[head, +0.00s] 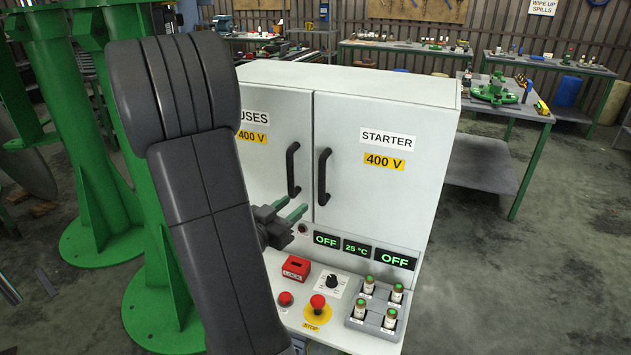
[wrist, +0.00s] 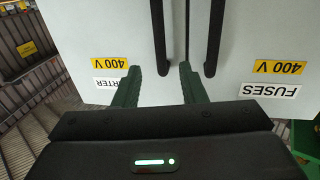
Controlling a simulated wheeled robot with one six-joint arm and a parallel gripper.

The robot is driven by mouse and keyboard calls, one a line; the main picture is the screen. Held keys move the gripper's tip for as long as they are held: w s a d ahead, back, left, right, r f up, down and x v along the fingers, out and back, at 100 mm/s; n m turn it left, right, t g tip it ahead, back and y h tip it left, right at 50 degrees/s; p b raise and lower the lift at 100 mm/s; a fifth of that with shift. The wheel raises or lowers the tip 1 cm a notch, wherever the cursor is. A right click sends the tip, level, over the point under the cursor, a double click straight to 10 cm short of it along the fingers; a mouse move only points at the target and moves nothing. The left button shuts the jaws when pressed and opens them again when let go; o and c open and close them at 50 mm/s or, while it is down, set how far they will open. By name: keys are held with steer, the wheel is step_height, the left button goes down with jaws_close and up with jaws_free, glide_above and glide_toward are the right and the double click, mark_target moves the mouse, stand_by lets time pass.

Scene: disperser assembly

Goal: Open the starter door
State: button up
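The starter door (head: 385,190) is the right-hand door of the white cabinet, labelled STARTER 400 V, and it is shut. Its black vertical handle (head: 324,176) is near the seam between the doors. My gripper (head: 298,211) is open with two green fingers, below and left of this handle in the head view, apart from it. The wrist view is upside down. Nothing is held.
The fuses door (head: 262,160) is shut, and its handle (head: 292,170) is close to the left of the starter handle. Below the doors, a panel carries displays (head: 357,248), a red stop button (head: 318,302) and several fuses (head: 379,303). Floor right of the cabinet is open.

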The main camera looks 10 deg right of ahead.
mark_target(320, 184)
steer(key=p+x, duration=0.2)
steer(key=x, duration=1.1)
steer(key=shift+d+p, duration=0.1)
steer(key=shift+p, duration=0.2)
jaws_close()
